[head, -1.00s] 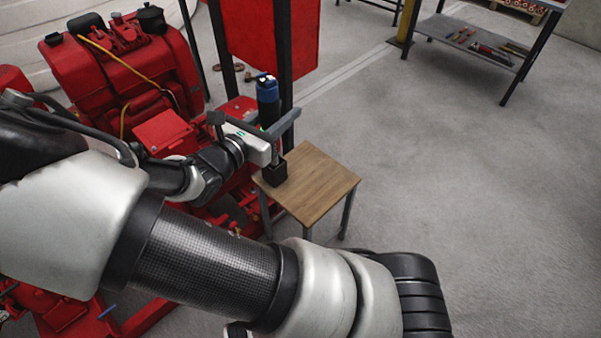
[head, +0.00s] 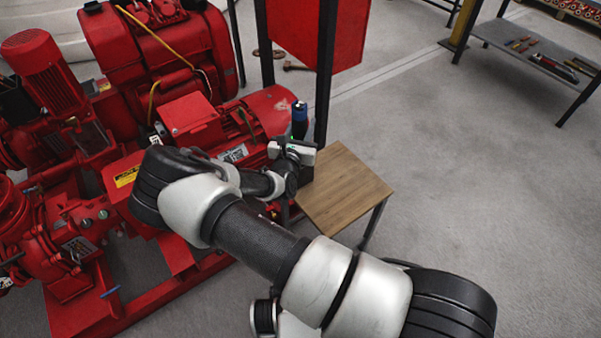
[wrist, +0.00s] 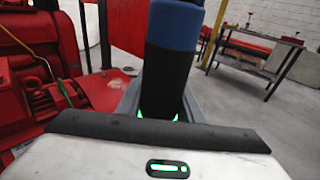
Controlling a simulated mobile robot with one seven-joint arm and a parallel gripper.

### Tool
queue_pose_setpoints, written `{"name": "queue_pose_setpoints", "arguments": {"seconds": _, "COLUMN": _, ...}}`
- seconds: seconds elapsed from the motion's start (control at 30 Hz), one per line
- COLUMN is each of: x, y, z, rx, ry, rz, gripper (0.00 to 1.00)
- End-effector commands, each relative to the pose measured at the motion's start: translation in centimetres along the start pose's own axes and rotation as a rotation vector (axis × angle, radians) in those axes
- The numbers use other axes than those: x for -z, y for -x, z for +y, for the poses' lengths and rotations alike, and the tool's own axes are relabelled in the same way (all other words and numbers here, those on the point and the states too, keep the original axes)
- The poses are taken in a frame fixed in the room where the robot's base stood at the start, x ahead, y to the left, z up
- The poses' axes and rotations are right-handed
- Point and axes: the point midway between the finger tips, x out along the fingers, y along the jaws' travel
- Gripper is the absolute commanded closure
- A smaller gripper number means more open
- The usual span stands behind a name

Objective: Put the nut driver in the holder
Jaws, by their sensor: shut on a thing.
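The nut driver (head: 299,129) has a black handle with a blue upper part. It stands upright in my gripper (head: 297,146) at the back left corner of the small wooden table. In the wrist view the nut driver (wrist: 169,62) rises between the two grey fingers of my gripper (wrist: 158,108), which is shut on it. The holder (head: 306,173), a small dark block on the table's left side, shows only in part below my gripper. The nut driver's lower end is hidden, so I cannot tell whether it is inside the holder.
The wooden table (head: 345,195) is otherwise bare. Red pump machinery (head: 190,120) stands close on the left, and a dark post (head: 325,75) with a red panel (head: 345,30) rises behind. A shelf with tools (head: 540,58) stands far right. Open floor lies right of the table.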

Motion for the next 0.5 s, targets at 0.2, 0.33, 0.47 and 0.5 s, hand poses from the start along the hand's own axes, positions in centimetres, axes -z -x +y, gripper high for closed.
{"name": "queue_pose_setpoints", "arguments": {"seconds": 0.2, "x": 4.3, "y": -0.4, "z": 0.1, "rx": -0.003, "ry": 0.001, "rz": -0.003, "gripper": 0.93}}
{"name": "queue_pose_setpoints", "arguments": {"seconds": 0.33, "x": 5.5, "y": -0.6, "z": 0.1, "rx": -0.003, "ry": 0.0, "rz": -0.004, "gripper": 0.93}}
{"name": "queue_pose_setpoints", "arguments": {"seconds": 0.47, "x": 6.3, "y": -0.6, "z": 0.1, "rx": -0.002, "ry": -0.001, "rz": -0.005, "gripper": 0.93}}
{"name": "queue_pose_setpoints", "arguments": {"seconds": 0.5, "x": 6.7, "y": -0.7, "z": 0.1, "rx": -0.002, "ry": 0.0, "rz": -0.004, "gripper": 0.93}}
